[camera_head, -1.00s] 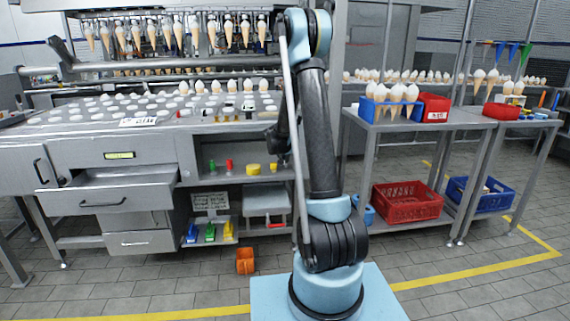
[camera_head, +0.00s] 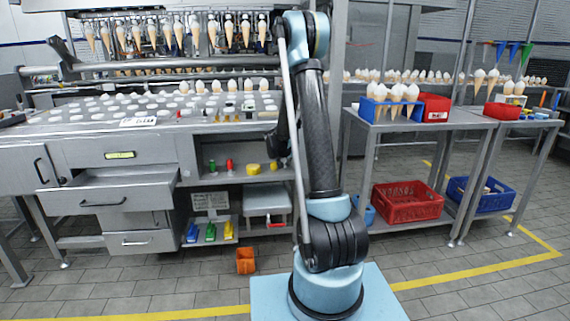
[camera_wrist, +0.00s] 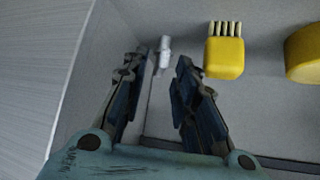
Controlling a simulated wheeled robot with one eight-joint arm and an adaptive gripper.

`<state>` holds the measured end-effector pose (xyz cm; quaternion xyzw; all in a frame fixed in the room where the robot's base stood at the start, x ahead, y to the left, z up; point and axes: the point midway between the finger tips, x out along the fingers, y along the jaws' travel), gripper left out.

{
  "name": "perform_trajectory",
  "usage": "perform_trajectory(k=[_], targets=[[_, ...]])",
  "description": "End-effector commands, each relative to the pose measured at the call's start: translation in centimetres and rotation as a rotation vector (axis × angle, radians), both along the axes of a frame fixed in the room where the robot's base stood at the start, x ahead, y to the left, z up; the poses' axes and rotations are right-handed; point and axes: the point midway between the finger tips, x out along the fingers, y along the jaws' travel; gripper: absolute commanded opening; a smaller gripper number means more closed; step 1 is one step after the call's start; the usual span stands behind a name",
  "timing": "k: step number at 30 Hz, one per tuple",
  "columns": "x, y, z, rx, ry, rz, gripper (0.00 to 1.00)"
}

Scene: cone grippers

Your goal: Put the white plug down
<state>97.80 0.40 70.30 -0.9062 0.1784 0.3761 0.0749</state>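The white plug (camera_wrist: 164,50) is a small pale piece on the grey shelf surface (camera_wrist: 185,105) in the wrist view. My gripper (camera_wrist: 162,58) is open, with one dark finger on each side of the plug near the fingertips. A gap shows between the plug and each finger. In the head view the arm hides most of the gripper, and I cannot make out the plug there.
A yellow brush (camera_wrist: 225,52) and a yellow round piece (camera_wrist: 304,54) lie right of the fingers. A pale shelf wall (camera_wrist: 80,85) stands close on the left. In the head view, a red piece (camera_head: 229,165) and a green piece (camera_head: 212,166) stand on the shelf.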

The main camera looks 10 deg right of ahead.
Motion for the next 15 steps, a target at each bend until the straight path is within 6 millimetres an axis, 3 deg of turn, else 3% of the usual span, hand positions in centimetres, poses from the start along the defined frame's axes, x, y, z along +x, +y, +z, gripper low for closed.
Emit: perform_trajectory(k=[15], targets=[[-4.5, 1.9, 4.8, 0.001, 0.000, 0.001, 0.27]])
